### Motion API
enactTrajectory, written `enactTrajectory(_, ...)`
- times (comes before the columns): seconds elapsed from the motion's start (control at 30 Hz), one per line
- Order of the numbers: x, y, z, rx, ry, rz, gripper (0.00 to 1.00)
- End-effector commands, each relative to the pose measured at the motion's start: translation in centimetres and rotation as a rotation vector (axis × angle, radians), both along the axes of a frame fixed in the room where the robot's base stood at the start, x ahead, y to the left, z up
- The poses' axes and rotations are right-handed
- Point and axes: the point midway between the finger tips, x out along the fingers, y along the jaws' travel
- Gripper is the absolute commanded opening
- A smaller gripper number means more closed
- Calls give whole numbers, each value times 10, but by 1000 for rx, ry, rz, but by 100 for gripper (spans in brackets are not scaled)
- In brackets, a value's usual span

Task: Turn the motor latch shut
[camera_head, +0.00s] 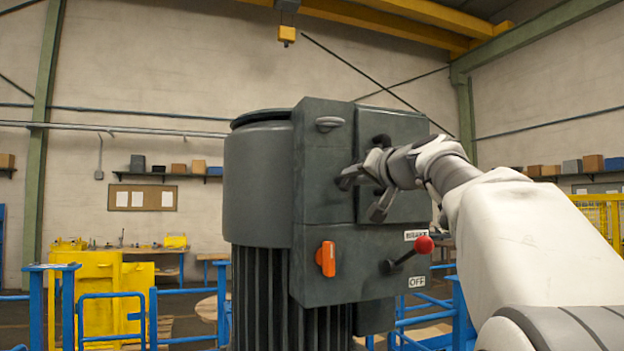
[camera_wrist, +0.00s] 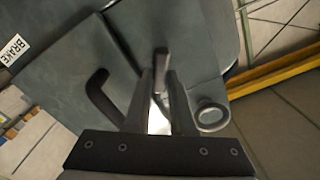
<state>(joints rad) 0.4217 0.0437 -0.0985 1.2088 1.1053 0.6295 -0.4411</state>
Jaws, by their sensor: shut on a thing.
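The motor housing (camera_head: 268,185) is a large dark grey unit with a box and a front cover (camera_head: 405,125). My gripper (camera_head: 362,194) is at the left edge of this cover. In the wrist view, my gripper (camera_wrist: 161,78) is shut on a small dark piece, apparently the motor latch (camera_wrist: 161,54), at the cover's edge. The fingers hide most of it, so I cannot tell its exact angle. In the head view my gripper hides the latch.
Below are an orange switch (camera_head: 326,258) and a red-knobbed lever (camera_head: 424,245) near BRAKE and OFF labels. Blue railings (camera_head: 110,297) and yellow units (camera_head: 95,285) stand behind.

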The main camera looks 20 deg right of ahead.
Motion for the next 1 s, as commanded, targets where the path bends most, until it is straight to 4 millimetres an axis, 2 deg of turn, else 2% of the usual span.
enactTrajectory(0.7, 0, -3, -1, 674, 22, -1, 0)
enactTrajectory(1.0, 0, -2, -3, 888, 29, 1, 0)
